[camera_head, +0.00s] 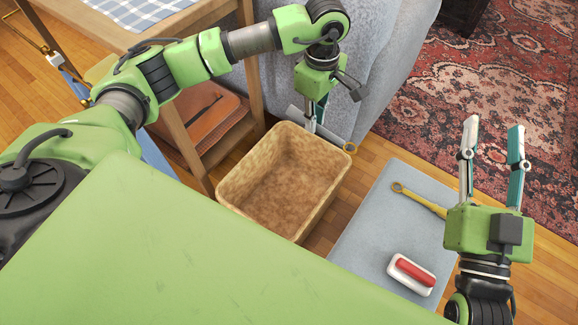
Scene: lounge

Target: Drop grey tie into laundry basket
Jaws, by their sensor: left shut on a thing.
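The laundry basket (231,184), a tan open box, stands on the floor at the centre; its visible inside looks empty. My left gripper (316,122) is at the basket's far rim, pointing down. It is shut on a flat grey strip (298,114), which looks like the grey tie. The strip slants along the far rim; its lower part is partly hidden by the fingers and rim. I cannot tell whether it touches the basket. My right gripper (493,140) is open and empty, pointing up the picture at the right.
A grey-blue surface (370,225) right of the basket bears a yellow wrench-like tool (420,200) and a red-and-white object (411,273). A wooden table (172,85) and grey sofa (385,60) stand behind.

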